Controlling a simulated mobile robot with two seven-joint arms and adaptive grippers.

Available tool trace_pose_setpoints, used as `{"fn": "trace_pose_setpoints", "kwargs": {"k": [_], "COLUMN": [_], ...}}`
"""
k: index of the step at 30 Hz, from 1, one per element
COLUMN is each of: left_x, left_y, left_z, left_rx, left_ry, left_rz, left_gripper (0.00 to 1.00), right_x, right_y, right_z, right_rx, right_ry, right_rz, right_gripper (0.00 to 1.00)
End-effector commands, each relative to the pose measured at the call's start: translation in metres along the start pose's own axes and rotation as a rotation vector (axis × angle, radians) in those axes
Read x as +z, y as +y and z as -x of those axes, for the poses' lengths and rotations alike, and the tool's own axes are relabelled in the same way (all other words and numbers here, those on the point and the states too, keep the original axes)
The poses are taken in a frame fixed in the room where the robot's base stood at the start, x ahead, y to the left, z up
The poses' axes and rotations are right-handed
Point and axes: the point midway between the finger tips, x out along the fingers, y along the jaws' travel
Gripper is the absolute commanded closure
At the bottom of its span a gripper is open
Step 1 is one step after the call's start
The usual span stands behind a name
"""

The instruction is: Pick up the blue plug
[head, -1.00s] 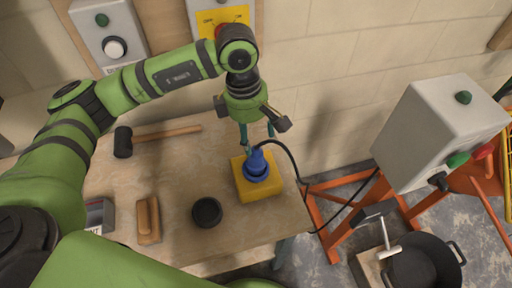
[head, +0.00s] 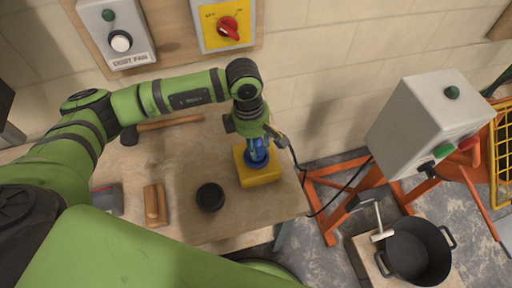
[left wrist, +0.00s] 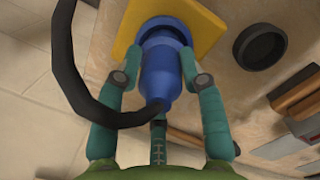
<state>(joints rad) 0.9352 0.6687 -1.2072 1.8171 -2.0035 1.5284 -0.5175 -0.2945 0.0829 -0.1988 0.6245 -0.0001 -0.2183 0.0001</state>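The blue plug (left wrist: 160,82) stands in a round blue socket on a yellow box (head: 260,179) on the wooden workbench (head: 228,215). A black cable (left wrist: 70,75) runs from the plug's back end. In the head view, the plug (head: 258,156) is partly hidden by my left gripper (head: 258,148), which is right above and around it. In the left wrist view, the teal fingers of my left gripper (left wrist: 160,58) stand on both sides of the plug, very close to it; firm contact does not show. My right gripper is not in view.
A black round cup (head: 210,197), a wooden brush (head: 155,205) and a hammer (head: 165,124) lie on the bench. The wall behind carries switch boxes (head: 224,26). At right stand a grey control box (head: 425,120) on an orange frame and a black bucket (head: 418,252).

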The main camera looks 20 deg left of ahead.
Motion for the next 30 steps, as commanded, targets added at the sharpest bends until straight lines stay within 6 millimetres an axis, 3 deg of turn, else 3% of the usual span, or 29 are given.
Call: {"fn": "trace_pose_setpoints", "kwargs": {"k": [14, 22, 30], "left_x": [0.007, 0.01, 0.072], "left_y": [-0.003, -0.001, 0.004], "left_z": [0.002, 0.035, 0.064], "left_rx": [-0.007, 0.002, 0.001], "left_ry": [-0.017, -0.016, -0.013], "left_rz": [-0.01, -0.012, -0.013], "left_gripper": [1.0, 1.0, 1.0], "right_x": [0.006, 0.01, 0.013], "right_y": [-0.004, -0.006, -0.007], "right_z": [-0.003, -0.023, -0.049], "right_rx": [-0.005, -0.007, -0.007], "right_ry": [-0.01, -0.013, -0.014], "right_rz": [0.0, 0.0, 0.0], "right_gripper": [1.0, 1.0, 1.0]}}
